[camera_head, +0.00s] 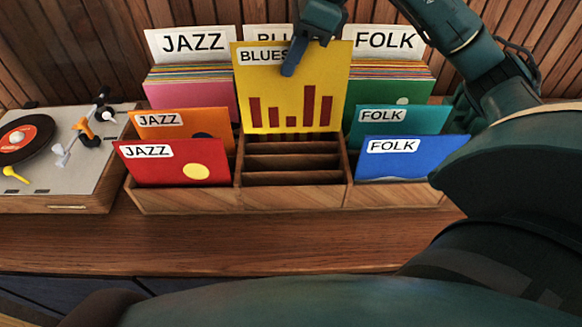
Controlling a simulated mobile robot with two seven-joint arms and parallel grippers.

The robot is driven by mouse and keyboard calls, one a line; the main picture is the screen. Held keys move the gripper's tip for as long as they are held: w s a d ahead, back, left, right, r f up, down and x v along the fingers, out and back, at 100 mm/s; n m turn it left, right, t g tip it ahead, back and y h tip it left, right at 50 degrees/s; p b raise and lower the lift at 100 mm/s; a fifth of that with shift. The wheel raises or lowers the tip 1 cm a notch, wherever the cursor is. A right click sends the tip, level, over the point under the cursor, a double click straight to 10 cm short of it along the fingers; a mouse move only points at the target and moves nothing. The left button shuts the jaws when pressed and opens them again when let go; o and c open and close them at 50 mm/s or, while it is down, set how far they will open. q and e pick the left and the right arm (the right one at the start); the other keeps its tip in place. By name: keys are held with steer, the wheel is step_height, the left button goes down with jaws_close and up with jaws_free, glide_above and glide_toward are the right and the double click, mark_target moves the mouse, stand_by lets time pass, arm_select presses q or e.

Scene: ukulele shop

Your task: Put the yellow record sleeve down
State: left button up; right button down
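The yellow record sleeve (274,87) has a BLUES label and dark red bars. It is upright over the back part of the middle compartment of the wooden record rack (292,197). My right gripper (292,62) is shut on its top edge, with one finger in front of the sleeve; the other finger is hidden. The sleeve's bottom edge shows just above the rear slots; I cannot tell whether it touches the wood. The front slots of the middle compartment are empty. A white BLUES divider (262,32) is partly hidden behind the sleeve. My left gripper is not in view.
Red (180,172) and orange (178,125) JAZZ sleeves stand in the left compartment. Blue (410,158) and teal (400,122) FOLK sleeves stand in the right one. A turntable (70,180) is at the left. The wooden counter (270,245) in front is clear.

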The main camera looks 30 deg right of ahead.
mark_target(292, 108)
step_height(292, 108, down, 5)
steer(key=shift+s+f, duration=0.1)
steer(key=shift+f, duration=0.1)
step_height(292, 108, down, 4)
steer(key=shift+f, duration=0.25)
steer(key=shift+f+b, duration=0.45)
steer(key=shift+b, duration=0.25)
steer(key=shift+f, duration=0.15)
steer(key=c, duration=2.1)
jaws_free()
steer(key=o, duration=0.5)
